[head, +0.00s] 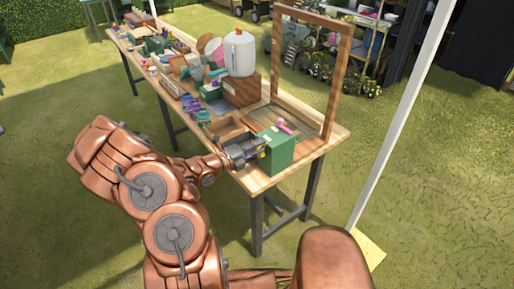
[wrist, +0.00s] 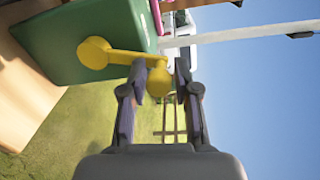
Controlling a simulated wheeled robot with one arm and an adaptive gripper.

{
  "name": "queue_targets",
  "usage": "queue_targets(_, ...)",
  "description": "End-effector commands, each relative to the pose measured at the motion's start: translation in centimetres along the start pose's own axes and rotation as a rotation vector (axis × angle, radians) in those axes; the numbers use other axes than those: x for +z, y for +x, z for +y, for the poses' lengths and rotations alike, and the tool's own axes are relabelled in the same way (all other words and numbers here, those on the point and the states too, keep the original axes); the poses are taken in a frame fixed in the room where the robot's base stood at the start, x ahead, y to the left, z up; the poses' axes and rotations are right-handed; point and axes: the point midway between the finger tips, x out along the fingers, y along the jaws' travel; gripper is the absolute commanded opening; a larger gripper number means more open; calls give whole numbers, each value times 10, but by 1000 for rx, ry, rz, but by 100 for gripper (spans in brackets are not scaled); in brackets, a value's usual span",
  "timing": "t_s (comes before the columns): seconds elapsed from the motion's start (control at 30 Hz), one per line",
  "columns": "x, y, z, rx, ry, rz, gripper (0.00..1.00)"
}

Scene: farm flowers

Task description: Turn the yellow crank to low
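The green box (head: 281,152) stands at the near right end of the wooden table and fills the upper left of the wrist view (wrist: 70,35). The yellow crank has a round hub (wrist: 93,53) on the box's face. Its arm reaches right to a round knob (wrist: 159,82); a small bit of yellow shows in the head view (head: 262,154). My gripper (wrist: 162,75) has its fingers on either side of the knob. A small gap shows on the knob's right; contact on the left is unclear. In the head view my gripper (head: 248,154) is beside the box.
A wooden tray (head: 226,130) lies behind my gripper. A pink object (head: 285,127) is by the box top. A wooden frame (head: 334,95) and a white tank (head: 239,53) stand further back. A white pole (head: 405,110) rises right of the table (head: 325,147).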

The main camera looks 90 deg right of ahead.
Motion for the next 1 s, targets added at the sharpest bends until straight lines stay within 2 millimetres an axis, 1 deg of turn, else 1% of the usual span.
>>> queue_targets(0.03,0,0,0,0,0,0,39)
queue_targets(0.13,0,0,0,1,0,0,49)
queue_targets(0.43,0,0,1,2,0,0,49)
queue_targets(0.57,1,-5,1,2,0,-1,49)
queue_targets(0.67,1,-13,1,3,0,-2,49)
queue_targets(1.0,2,-52,2,4,2,-3,49)
